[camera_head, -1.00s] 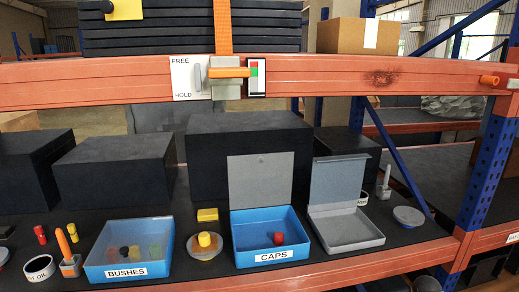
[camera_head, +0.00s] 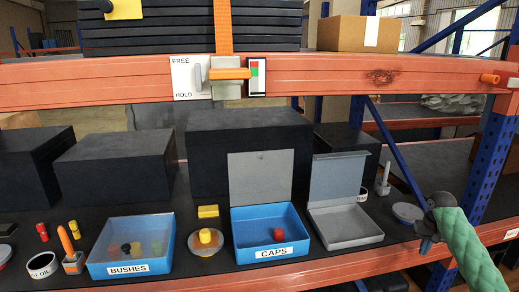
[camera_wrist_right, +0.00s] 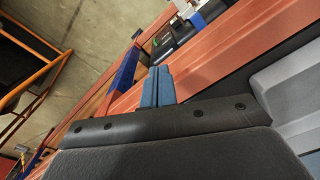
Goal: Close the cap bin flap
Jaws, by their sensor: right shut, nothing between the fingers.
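The blue cap bin (camera_head: 244,255), labelled CAPS, stands on the shelf in the middle of the head view. Its grey flap (camera_head: 261,178) stands upright at the bin's back edge, so the bin is open. A red cap (camera_head: 279,235) lies inside. My right gripper (camera_head: 426,247) is at the right of the head view, by the shelf's front beam, well to the right of the bin. Its blue fingers (camera_wrist_right: 158,87) are together and empty in the right wrist view. My left gripper is not in view.
A grey case (camera_head: 345,231) with its lid raised stands between the bin and my right gripper. The BUSHES bin (camera_head: 105,268), covered by a clear flap, and a round dish (camera_head: 205,247) with a yellow piece are left. An orange beam (camera_head: 120,86) crosses above.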

